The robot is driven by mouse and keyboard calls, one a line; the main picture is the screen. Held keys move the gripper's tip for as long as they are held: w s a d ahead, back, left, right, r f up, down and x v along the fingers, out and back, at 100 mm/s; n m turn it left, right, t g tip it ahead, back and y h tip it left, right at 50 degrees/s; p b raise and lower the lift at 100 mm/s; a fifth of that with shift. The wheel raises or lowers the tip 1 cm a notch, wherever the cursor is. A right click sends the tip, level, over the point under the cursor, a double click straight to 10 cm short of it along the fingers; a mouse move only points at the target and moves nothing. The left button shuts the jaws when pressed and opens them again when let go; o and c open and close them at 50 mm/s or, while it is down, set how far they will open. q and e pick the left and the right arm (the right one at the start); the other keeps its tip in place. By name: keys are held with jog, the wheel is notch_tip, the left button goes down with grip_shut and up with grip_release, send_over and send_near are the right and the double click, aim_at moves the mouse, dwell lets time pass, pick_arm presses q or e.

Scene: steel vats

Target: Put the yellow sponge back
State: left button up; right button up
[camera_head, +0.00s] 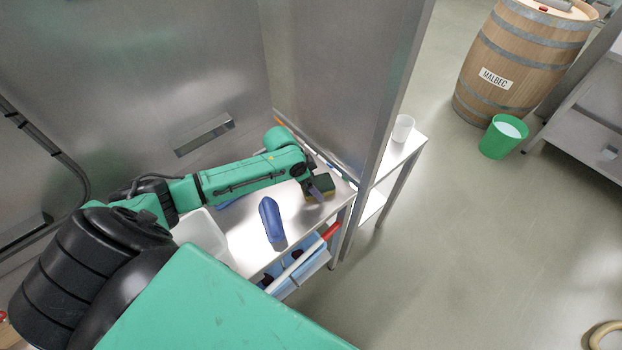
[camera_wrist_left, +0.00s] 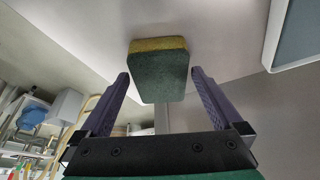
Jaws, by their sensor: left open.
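The yellow sponge (camera_head: 327,187), with a dark green scouring side, lies near the right end of the steel table (camera_head: 240,250) in the head view. My left gripper (camera_head: 316,189) is at the sponge and partly covers it. In the left wrist view the sponge (camera_wrist_left: 160,75) sits between and ahead of the two spread purple fingers of my left gripper (camera_wrist_left: 160,88). A gap shows on each side, so the fingers are open and not clamped on it. My right gripper is not in view.
A blue bottle-like object (camera_head: 270,218) and a white basin (camera_head: 200,232) are on the table. A red-tipped pole (camera_head: 310,252) runs along its front edge. A steel vat wall (camera_head: 345,70) rises behind. A white cup (camera_head: 402,128) stands on a side table.

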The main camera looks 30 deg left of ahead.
pick_arm(q)
jog(key=v, duration=1.2)
jog(key=shift+b, duration=0.4)
